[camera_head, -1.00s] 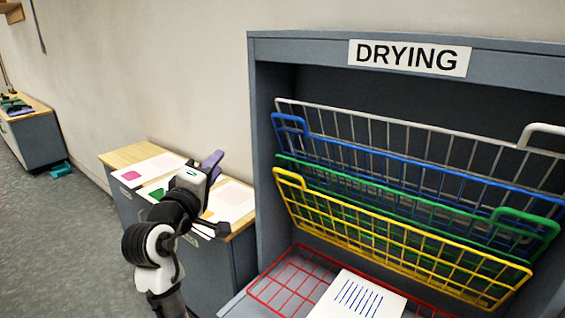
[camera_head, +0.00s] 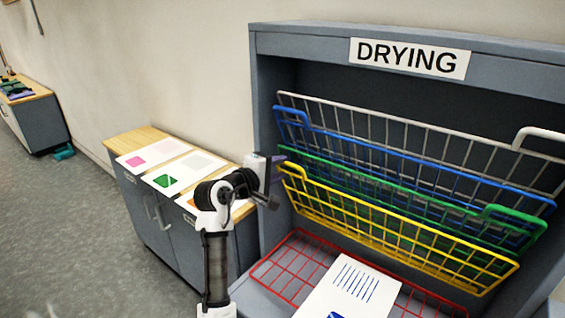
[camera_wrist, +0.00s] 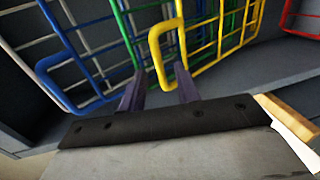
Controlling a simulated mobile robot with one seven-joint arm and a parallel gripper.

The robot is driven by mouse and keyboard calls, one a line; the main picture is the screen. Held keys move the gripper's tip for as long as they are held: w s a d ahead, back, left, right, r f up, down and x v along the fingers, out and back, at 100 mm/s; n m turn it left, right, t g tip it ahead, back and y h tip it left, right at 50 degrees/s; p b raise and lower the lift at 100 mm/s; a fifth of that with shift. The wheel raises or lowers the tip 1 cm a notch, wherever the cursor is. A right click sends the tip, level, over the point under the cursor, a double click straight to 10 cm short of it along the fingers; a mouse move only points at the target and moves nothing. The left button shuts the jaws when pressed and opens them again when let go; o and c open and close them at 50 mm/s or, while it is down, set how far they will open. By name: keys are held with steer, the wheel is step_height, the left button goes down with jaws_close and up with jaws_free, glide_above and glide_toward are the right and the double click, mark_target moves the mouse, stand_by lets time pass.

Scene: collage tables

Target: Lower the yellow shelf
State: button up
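The yellow wire shelf (camera_head: 400,232) is tilted up in the drying rack, in front of the raised green shelf (camera_head: 420,205). Its looped handle (camera_head: 291,170) is at its upper left corner. My gripper (camera_head: 274,180) is beside this handle, at the rack's left side. In the wrist view, my gripper (camera_wrist: 159,92) has its two purple fingers apart, with nothing held between them. The yellow handle (camera_wrist: 154,45) is just ahead of the gap between the fingertips. I cannot tell whether it touches them.
Blue (camera_head: 400,170) and white (camera_head: 440,140) shelves are also tilted up behind. The red shelf (camera_head: 285,270) lies flat below, with a printed sheet (camera_head: 350,290) on it. A cabinet (camera_head: 160,215) with several prints stands left of the rack.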

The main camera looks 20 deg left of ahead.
steer(key=shift+x, duration=1.15)
jaws_close()
